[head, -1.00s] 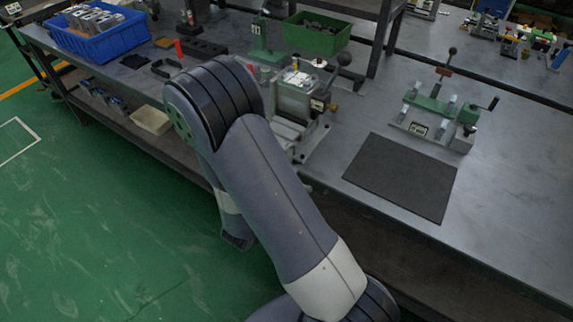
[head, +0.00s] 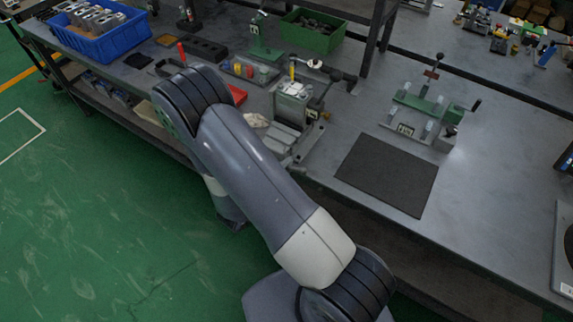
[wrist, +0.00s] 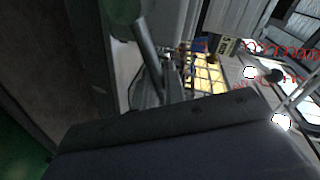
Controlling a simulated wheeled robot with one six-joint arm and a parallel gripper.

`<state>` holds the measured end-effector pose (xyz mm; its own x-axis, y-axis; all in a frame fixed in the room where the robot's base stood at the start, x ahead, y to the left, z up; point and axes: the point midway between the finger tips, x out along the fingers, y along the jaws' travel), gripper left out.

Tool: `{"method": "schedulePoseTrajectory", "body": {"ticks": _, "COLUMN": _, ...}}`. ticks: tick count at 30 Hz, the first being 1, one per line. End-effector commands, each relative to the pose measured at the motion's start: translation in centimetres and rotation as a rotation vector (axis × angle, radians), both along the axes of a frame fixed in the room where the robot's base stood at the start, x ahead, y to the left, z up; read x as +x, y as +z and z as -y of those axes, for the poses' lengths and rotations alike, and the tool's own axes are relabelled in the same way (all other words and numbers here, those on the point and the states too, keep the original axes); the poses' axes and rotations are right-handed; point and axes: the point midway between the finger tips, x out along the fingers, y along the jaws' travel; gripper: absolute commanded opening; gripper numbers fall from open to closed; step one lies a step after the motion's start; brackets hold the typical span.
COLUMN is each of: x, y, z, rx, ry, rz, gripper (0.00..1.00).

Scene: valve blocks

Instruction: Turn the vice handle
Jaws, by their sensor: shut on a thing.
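The grey vice (head: 288,133) stands at the front edge of the steel bench, partly behind my arm in the head view. Its front and handle are hidden there by my arm. In the wrist view a grey rod (wrist: 149,55), which looks like the vice handle, slants down behind the dark body of my gripper (wrist: 170,125). My gripper fills the lower part of that view, close against the rod, and is shut on it. The fingertips and the exact contact are hidden. In the head view my gripper is out of sight behind my arm.
A dark mat (head: 386,174) lies right of the vice, with a green clamp fixture (head: 425,107) behind it. A blue crate (head: 100,38) and a green bin (head: 313,31) stand farther back. A lever with a black knob (head: 336,75) rises beside the vice.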

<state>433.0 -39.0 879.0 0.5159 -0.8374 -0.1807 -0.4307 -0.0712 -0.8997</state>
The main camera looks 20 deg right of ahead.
Motion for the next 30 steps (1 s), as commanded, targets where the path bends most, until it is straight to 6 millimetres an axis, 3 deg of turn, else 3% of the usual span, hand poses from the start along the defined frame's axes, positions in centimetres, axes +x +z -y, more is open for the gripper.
{"method": "schedulePoseTrajectory", "body": {"ticks": 13, "x": 0.07, "y": 0.05, "z": -0.05, "rx": -0.006, "ry": 0.001, "rz": -0.008, "gripper": 0.0}}
{"method": "schedulePoseTrajectory", "body": {"ticks": 14, "x": 0.07, "y": 0.05, "z": -0.05, "rx": -0.006, "ry": 0.001, "rz": -0.008, "gripper": 0.12}}
{"method": "schedulePoseTrajectory", "body": {"ticks": 20, "x": 0.06, "y": 0.06, "z": -0.05, "rx": -0.006, "ry": 0.001, "rz": -0.007, "gripper": 0.28}}
{"method": "schedulePoseTrajectory", "body": {"ticks": 30, "x": -0.13, "y": 0.12, "z": -0.45, "rx": -0.005, "ry": 0.002, "rz": -0.007, "gripper": 0.28}}
